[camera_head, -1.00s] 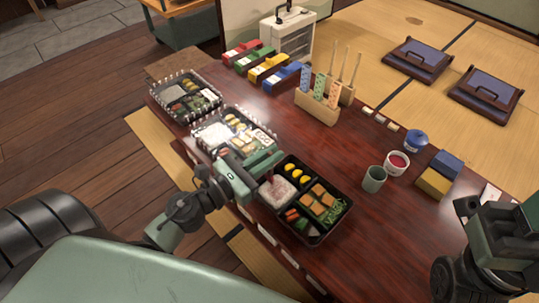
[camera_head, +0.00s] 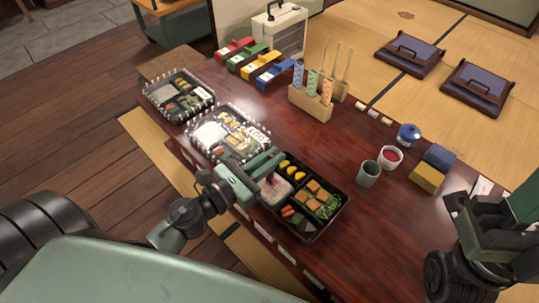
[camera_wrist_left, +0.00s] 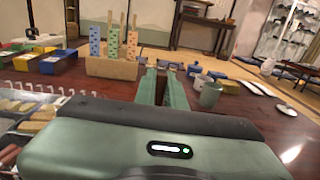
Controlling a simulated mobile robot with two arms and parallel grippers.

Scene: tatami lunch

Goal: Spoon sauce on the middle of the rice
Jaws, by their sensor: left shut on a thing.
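The open black lunch box (camera_head: 318,236) lies near the front edge of the table. Its rice (camera_head: 279,190) fills the back left compartment and carries a dark red patch of sauce near its middle. My left gripper (camera_head: 278,160) is over the left edge of this box, beside the rice. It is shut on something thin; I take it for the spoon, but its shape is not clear. The fingers show close together in the left wrist view (camera_wrist_left: 163,88). A white bowl of red sauce (camera_head: 389,157) stands at the right. My right gripper (camera_head: 470,205) is at the right edge, its jaws unclear.
A green cup (camera_head: 368,174) stands beside the sauce bowl, with a blue lidded pot (camera_head: 409,134) behind. Two clear-lidded lunch boxes (camera_head: 228,133) (camera_head: 178,96) lie to the left. A wooden holder (camera_head: 309,103) stands at the back. The table middle is clear.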

